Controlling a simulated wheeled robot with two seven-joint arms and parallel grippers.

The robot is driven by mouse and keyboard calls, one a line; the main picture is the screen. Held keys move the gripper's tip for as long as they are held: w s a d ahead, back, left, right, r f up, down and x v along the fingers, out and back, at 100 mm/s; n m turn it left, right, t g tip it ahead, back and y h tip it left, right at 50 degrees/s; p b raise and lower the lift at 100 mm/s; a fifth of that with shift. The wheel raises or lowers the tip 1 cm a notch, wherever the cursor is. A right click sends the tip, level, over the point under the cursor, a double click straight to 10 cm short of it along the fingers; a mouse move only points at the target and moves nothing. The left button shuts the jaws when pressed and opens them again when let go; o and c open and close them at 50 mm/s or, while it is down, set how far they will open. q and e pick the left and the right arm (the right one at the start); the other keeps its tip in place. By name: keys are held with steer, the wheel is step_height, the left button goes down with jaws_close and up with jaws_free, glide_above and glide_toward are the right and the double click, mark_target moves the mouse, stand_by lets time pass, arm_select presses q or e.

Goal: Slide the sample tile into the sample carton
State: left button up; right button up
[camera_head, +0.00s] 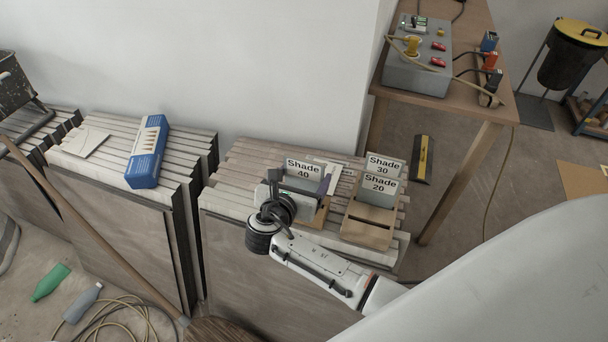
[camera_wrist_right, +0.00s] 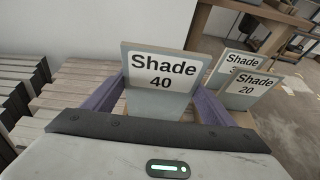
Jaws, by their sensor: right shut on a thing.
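The grey sample tile labelled "Shade 40" (camera_head: 303,170) stands upright between the purple fingers of my right gripper (camera_head: 299,187), which is shut on it. It also shows in the right wrist view (camera_wrist_right: 160,72), gripped at its side edges. A brown cardboard carton (camera_head: 366,232) stands to the right of the gripper. Tiles labelled "Shade 30" (camera_head: 384,165) and "Shade 20" (camera_head: 380,185) stand upright in it, one behind the other. Another brown piece (camera_head: 321,214) shows partly behind my gripper. The tile's lower edge is hidden, so I cannot tell what it touches. My left gripper is not in view.
The carton stands on a stack of tiles or boards (camera_head: 240,172). A blue box (camera_head: 148,152) lies on the neighbouring stack at left. A wooden table (camera_head: 478,107) with a grey control box (camera_head: 418,72) stands behind right. A white wall is behind.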

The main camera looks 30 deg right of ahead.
mark_target(304, 187)
steer(key=shift+f+b, duration=1.1)
steer(key=shift+f, duration=0.8)
steer(key=o, duration=1.3)
steer(key=shift+o, duration=0.2)
steer(key=shift+p+v, duration=0.95)
steer(key=shift+v, duration=0.05)
steer(key=shift+p+v, duration=1.45)
steer(key=shift+v, duration=0.25)
steer(key=shift+s+a+r, duration=0.1)
steer(key=shift+s+a, duration=0.1)
